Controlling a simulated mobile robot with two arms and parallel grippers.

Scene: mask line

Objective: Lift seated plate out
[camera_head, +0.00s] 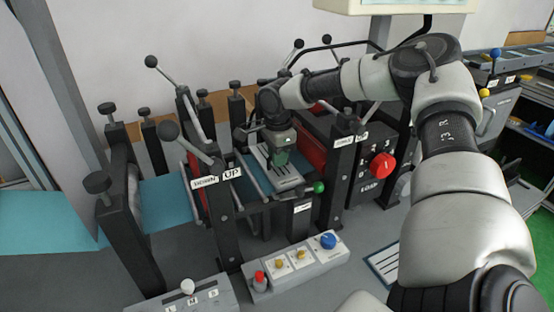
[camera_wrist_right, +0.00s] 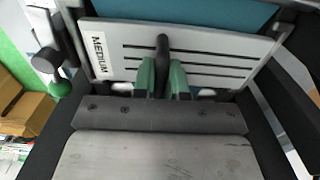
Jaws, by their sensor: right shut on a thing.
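The plate (camera_head: 289,184) is pale grey with dark slots and sits in the machine's middle bay in the head view. In the right wrist view the plate (camera_wrist_right: 205,48) carries a "MEDIUM" label and a dark upright handle (camera_wrist_right: 162,50). My right gripper (camera_head: 280,157) reaches down over the plate. In the right wrist view its green fingers (camera_wrist_right: 163,80) are shut on the handle. The plate's lower edge is beside a dark bar; whether it is still fully seated I cannot tell. My left gripper is not in view.
Posts and ball-ended levers (camera_head: 170,131) crowd the left of the plate. A green knob (camera_head: 319,187) is close at its right. A red knob (camera_head: 382,165) is on the panel further right. A button box (camera_head: 296,263) stands in front. A teal sheet (camera_head: 165,203) runs through the machine.

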